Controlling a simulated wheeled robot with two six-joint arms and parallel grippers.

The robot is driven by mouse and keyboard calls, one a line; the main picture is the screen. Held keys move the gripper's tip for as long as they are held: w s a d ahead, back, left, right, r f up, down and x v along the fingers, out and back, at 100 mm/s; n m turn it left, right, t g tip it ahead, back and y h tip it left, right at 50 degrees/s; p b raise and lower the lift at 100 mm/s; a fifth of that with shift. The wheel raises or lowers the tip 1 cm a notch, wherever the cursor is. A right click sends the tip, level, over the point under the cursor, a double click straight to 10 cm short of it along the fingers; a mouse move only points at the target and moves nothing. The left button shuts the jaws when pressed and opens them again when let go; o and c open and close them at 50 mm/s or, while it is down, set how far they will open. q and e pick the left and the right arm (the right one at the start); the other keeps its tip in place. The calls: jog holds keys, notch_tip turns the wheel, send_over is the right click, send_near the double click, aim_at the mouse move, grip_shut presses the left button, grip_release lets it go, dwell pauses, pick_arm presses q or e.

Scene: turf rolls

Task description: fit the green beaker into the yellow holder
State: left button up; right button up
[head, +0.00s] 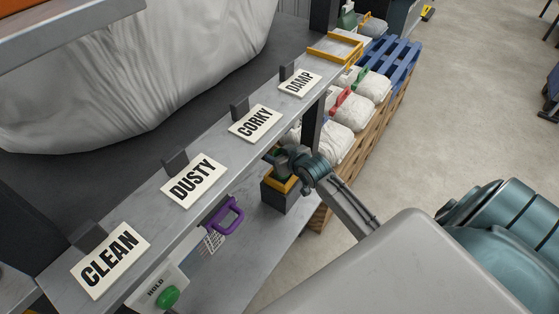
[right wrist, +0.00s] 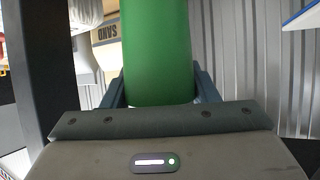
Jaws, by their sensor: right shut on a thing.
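The green beaker (right wrist: 157,55) fills the middle of the right wrist view, upright between the two fingers of my right gripper (right wrist: 158,90). The gripper is shut on it. In the head view my right gripper (head: 287,162) is under the shelf edge, just above a dark block with a yellow top (head: 270,184), which looks like the yellow holder. The gripper hides the beaker and part of the holder there. I cannot tell whether the beaker touches the holder. My left gripper is not in view.
A shelf edge with signs CLEAN (head: 110,260), DUSTY (head: 193,181), CORKY (head: 255,124) and DAMP (head: 300,82) runs close beside the gripper. A dark post (head: 313,125) stands behind it. A purple handle (head: 228,216) is at lower left. White sacks (head: 375,87) lie beyond.

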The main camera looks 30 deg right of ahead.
notch_tip(320, 180, down, 3)
jog(key=shift+f, duration=0.15)
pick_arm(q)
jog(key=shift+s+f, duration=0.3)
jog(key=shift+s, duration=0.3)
pick_arm(e)
jog(key=shift+f, duration=0.15)
jog(key=o, duration=1)
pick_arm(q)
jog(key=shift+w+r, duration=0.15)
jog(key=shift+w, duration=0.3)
